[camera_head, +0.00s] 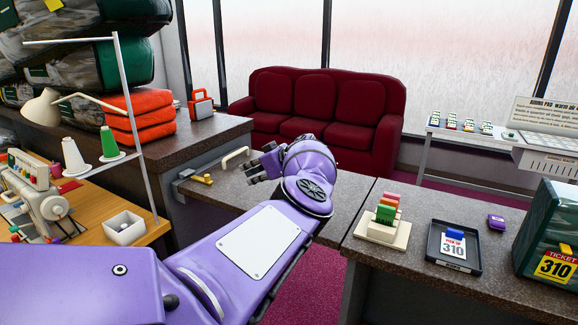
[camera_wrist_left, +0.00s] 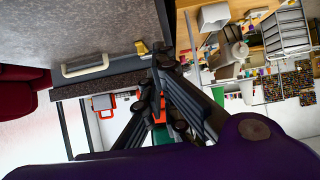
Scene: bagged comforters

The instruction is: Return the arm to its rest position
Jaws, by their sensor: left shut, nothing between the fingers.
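My left arm is purple and reaches from the bottom left of the head view to the middle. Its gripper (camera_head: 263,164) is dark, shut and empty, held above the counter section that carries a pale handle (camera_head: 235,157) and a brass latch (camera_head: 202,179). In the left wrist view, the gripper's dark fingers (camera_wrist_left: 165,75) come together near the brass latch (camera_wrist_left: 141,47), with the pale handle (camera_wrist_left: 85,66) to their left. I cannot tell the exact gap to the counter. My right gripper is in neither view.
A sewing machine (camera_head: 48,205) and a thread stand (camera_head: 135,130) are at left. Bagged comforters (camera_head: 85,70) and folded orange cloth (camera_head: 140,118) are behind. A card holder (camera_head: 383,228), a black tray (camera_head: 453,262) and a bag ticketed 310 (camera_head: 550,235) are on the right counter.

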